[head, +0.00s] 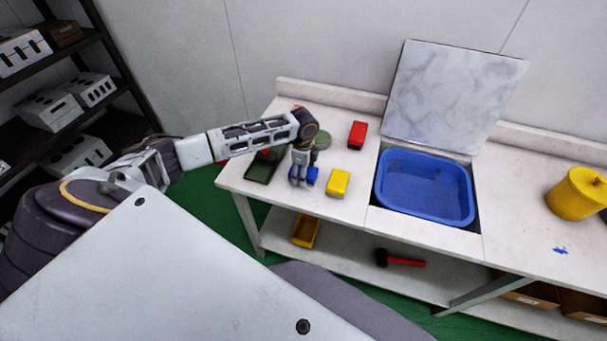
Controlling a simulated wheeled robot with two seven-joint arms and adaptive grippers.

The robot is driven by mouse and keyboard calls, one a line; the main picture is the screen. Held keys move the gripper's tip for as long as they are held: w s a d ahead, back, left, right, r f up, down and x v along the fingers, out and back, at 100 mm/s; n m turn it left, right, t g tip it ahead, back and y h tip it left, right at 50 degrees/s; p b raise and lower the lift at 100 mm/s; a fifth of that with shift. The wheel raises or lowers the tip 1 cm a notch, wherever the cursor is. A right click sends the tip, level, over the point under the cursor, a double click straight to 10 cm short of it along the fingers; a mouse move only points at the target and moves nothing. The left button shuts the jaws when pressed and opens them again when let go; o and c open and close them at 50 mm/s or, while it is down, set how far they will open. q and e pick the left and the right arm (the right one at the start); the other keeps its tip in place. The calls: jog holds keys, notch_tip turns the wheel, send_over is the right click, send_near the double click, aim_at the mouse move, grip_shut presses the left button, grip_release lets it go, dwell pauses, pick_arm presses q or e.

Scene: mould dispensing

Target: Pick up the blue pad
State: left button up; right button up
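The blue pad (312,176) lies near the front left of the white worktop, mostly hidden behind my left gripper. My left gripper (302,181) points down over it, with blue showing on both sides of the fingers. The fingers overlap the pad in the head view, and I cannot tell whether they are closed on it. My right gripper is not in view.
A yellow block (338,182) sits just right of the gripper, a red block (357,135) behind it. A dark green tray (262,167) is at left. A blue basin (424,188) is sunk into the worktop, its lid (452,95) raised. A yellow pot (577,194) stands far right.

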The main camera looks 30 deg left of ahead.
pick_arm(q)
jog(key=c, duration=0.9)
notch_tip(320, 180, up, 10)
jog(key=shift+b, duration=0.55)
jog(key=o, duration=0.4)
jog(key=shift+c, duration=0.8)
